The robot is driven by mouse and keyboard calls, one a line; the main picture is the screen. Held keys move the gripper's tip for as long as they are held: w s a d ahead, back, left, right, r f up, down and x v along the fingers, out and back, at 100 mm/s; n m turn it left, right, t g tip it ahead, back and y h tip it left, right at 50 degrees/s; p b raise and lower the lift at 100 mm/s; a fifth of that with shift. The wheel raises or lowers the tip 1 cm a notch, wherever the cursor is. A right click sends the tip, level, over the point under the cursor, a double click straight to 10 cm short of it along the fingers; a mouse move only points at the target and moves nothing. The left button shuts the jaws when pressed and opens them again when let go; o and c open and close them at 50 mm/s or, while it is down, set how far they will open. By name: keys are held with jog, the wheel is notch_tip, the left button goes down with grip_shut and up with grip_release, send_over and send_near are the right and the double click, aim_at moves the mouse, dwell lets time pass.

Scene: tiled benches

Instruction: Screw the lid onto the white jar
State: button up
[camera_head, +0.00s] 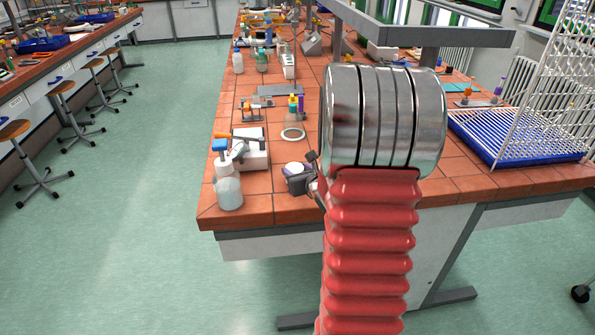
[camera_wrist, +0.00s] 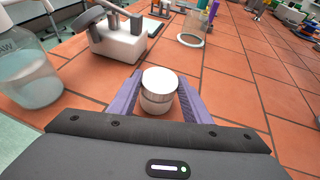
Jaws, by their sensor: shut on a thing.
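The white jar (camera_wrist: 155,104) stands on the tiled bench in the wrist view, with the round white lid (camera_wrist: 160,79) on top of it. Whether the lid is threaded on or only resting cannot be told. My gripper (camera_wrist: 160,84) has its purple fingers on either side of the lid and is shut on it. In the head view my gripper (camera_head: 296,181) is low over the front part of the bench, left of my red arm, and the lid (camera_head: 294,168) shows as a small white disc. The jar's lower part is hidden there.
A clear bottle (camera_head: 229,191) and a white bench device (camera_head: 251,153) stand left of my gripper. A blue tray with a white rack (camera_head: 498,146) is at the right. The bench's front edge is close.

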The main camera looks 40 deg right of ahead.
jog(key=shift+a+f+m+g+h, duration=0.2)
jog(key=shift+m+g+h, duration=0.3)
jog(key=shift+m+h, duration=0.35)
jog(key=o, duration=1.2)
jog(key=shift+r, duration=0.15)
jog(key=shift+o, duration=0.4)
jog(key=o, duration=0.4)
jog(key=shift+o, duration=0.2)
jog(key=shift+d+r, duration=0.1)
jog(key=shift+r, duration=0.05)
jog(key=shift+r, duration=2.15)
jog(key=shift+d+n+t+y, duration=0.2)
jog(key=shift+n+t+y, duration=0.2)
jog(key=shift+n+y, duration=0.55)
jog(key=shift+d+n+t+y, duration=0.15)
jog(key=shift+n+t+y, duration=0.25)
jog(key=shift+n+y, duration=0.45)
